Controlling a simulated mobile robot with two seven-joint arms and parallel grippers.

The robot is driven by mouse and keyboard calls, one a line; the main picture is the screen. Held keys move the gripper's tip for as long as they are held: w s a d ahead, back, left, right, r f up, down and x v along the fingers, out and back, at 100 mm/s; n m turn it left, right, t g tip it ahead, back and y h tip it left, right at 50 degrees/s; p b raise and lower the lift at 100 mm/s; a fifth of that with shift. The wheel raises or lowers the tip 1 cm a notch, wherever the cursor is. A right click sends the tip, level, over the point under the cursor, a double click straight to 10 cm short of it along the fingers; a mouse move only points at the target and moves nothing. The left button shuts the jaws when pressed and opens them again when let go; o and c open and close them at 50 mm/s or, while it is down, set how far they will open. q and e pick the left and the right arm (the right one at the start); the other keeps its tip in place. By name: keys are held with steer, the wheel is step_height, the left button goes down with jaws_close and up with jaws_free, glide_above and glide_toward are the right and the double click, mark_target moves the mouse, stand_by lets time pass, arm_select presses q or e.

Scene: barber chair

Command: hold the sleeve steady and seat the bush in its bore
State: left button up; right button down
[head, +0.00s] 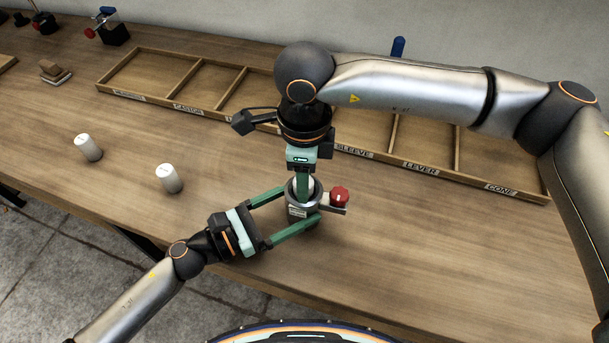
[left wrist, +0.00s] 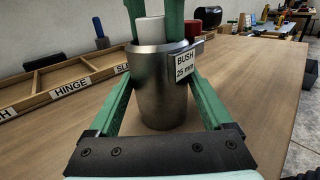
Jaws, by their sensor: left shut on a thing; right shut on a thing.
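The sleeve (head: 296,211) is a grey metal cup standing upright on the table, with a plate reading "BUSH 25 mm" in the left wrist view (left wrist: 158,95). My left gripper (head: 299,208) is shut on it, one green finger on each side. The white bush (left wrist: 150,30) is upright at the sleeve's mouth. My right gripper (left wrist: 153,28) is shut on the bush from above, its fingertips at or inside the rim. The near rim hides the bush's lower end, so I cannot tell how deep it sits.
A red knob (head: 339,196) is beside the sleeve on its right. A labelled wooden tray (head: 146,101) runs along the back, partly behind my right arm. The table's front right is clear.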

arm_select(q)
steer(key=shift+s+d+r, duration=0.1)
steer(key=shift+d, duration=0.05)
arm_select(e)
steer(key=shift+s+d+f, duration=0.1)
steer(key=shift+f, duration=0.6)
steer(key=shift+c, duration=2.2)
jaws_free()
steer(key=shift+s, duration=0.1)
step_height(320, 180, up, 14)
steer(key=shift+f, duration=0.2)
steer(key=shift+w, duration=0.2)
arm_select(q)
steer(key=o, duration=1.5)
